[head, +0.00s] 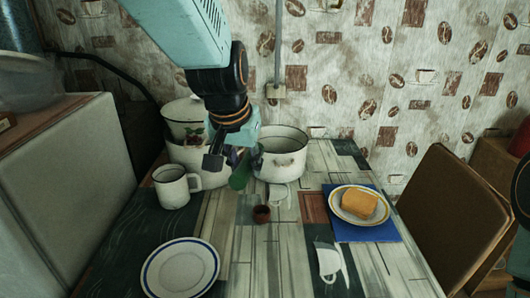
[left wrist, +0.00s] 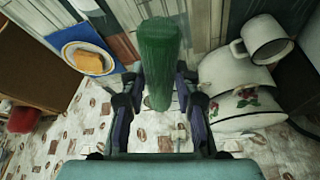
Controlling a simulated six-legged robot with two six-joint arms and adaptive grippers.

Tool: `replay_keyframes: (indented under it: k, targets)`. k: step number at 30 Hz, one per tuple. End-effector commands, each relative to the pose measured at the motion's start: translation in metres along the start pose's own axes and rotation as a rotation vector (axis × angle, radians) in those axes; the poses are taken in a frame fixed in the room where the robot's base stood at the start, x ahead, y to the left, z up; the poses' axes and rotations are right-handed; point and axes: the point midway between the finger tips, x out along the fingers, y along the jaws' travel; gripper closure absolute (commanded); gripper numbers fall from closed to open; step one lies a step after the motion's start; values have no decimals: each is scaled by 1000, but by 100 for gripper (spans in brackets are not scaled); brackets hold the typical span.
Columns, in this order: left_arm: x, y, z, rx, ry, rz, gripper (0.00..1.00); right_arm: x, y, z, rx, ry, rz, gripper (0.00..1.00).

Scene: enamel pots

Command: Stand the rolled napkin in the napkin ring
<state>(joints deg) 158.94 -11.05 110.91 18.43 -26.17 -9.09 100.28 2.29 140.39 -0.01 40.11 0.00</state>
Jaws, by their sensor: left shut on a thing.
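The rolled napkin is a green cylinder (head: 240,176), partly hidden behind my left gripper in the head view. My left gripper (head: 230,158) is shut on it, behind and left of the ring in the picture. In the left wrist view the napkin (left wrist: 162,60) sits between the two fingers of the left gripper (left wrist: 161,100) and sticks out past them. The napkin ring looks like a small reddish-brown ring (head: 262,214), standing on the table apart from the napkin. I cannot make out the ring in the left wrist view. My right gripper is not in view.
A white pot (head: 281,155) stands close behind the napkin. A white mug (head: 174,188) and a decorated pot (head: 190,150) are at the left. An empty plate (head: 181,268) lies at front left. A plate with bread (head: 360,204) lies on a blue napkin (head: 372,232) at right.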

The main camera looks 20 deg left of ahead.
Motion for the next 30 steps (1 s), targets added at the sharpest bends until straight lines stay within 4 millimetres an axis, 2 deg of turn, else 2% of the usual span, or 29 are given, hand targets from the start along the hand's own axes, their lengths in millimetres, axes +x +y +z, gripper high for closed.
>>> replay_keyframes:
  k: [5, 11, 14, 19, 23, 26, 30]
  targets:
    - [13, -2, 7, -6, -107, -1, 96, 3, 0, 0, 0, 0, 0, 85]
    - [51, -5, 31, -56, -285, -15, 96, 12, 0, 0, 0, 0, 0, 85]
    - [74, 1, 43, -166, -385, -36, 96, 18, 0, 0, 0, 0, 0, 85]
    - [103, 16, 55, -472, -534, -59, 96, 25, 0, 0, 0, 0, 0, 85]
    - [119, 27, 56, -761, -626, -49, 96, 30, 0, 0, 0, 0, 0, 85]
    - [130, 33, 51, -1016, -684, -21, 96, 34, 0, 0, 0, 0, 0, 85]
    - [144, 36, 34, -1457, -737, 76, 96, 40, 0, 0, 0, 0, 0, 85]
